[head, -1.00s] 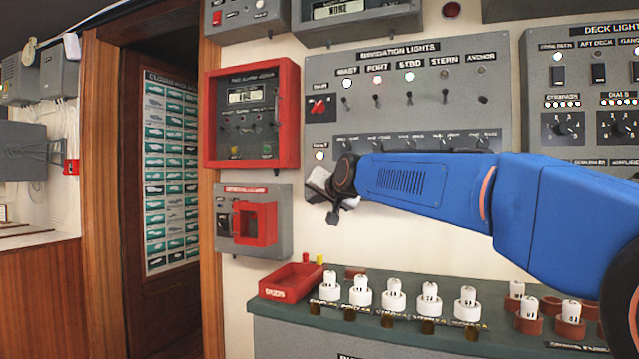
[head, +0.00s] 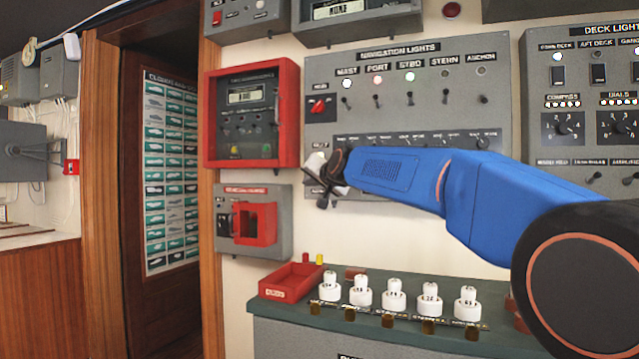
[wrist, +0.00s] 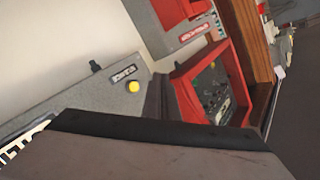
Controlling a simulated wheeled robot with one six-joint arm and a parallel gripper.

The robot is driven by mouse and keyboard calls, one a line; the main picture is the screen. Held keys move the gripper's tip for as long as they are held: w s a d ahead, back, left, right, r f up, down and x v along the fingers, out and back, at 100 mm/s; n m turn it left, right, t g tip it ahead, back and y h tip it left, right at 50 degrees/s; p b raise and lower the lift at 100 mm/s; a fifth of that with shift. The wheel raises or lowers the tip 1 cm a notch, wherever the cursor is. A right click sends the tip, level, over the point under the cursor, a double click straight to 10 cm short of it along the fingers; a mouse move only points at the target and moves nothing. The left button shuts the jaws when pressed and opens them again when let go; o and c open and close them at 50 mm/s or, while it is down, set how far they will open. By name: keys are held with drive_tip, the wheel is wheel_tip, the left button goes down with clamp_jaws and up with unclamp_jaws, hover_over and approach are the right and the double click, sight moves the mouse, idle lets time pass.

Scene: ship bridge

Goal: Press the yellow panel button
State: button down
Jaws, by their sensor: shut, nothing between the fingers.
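The yellow button (wrist: 132,87) shows in the wrist view as a small round cap near the corner of a grey panel (wrist: 75,107), beside a black label. In the head view, my gripper (head: 319,186) is at the lower left corner of the grey navigation lights panel (head: 420,75) and covers the spot where the button sits. My gripper is shut and empty. Whether it touches the button or panel cannot be told. Another small yellowish button (head: 235,151) is on the red-framed alarm panel (head: 209,120) to the left.
A grey box with a red frame (head: 254,224) hangs below the alarm panel. Below my arm, a green-topped bench (head: 420,333) carries a red tray (head: 290,281) and several white fuse holders. Switches with lit lamps line the navigation panel. Bare wall lies between panel and bench.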

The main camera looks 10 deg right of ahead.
drive_tip(key=w+d, duration=0.3)
drive_tip(key=w, duration=0.2)
drive_tip(key=shift+d, duration=0.4)
drive_tip(key=shift+w, duration=0.2)
idle(1.7)
drive_tip(key=shift+w+d, duration=0.25)
drive_tip(key=shift+w+d, duration=0.2)
drive_tip(key=shift+w, duration=0.15)
idle(0.9)
drive_tip(key=shift+s+a, duration=0.1)
drive_tip(key=shift+s, duration=0.05)
idle(0.3)
drive_tip(key=shift+s+a, duration=0.35)
drive_tip(key=shift+s, duration=0.2)
drive_tip(key=s+a, duration=0.1)
drive_tip(key=s, duration=0.1)
drive_tip(key=s+a, duration=0.2)
idle(0.6)
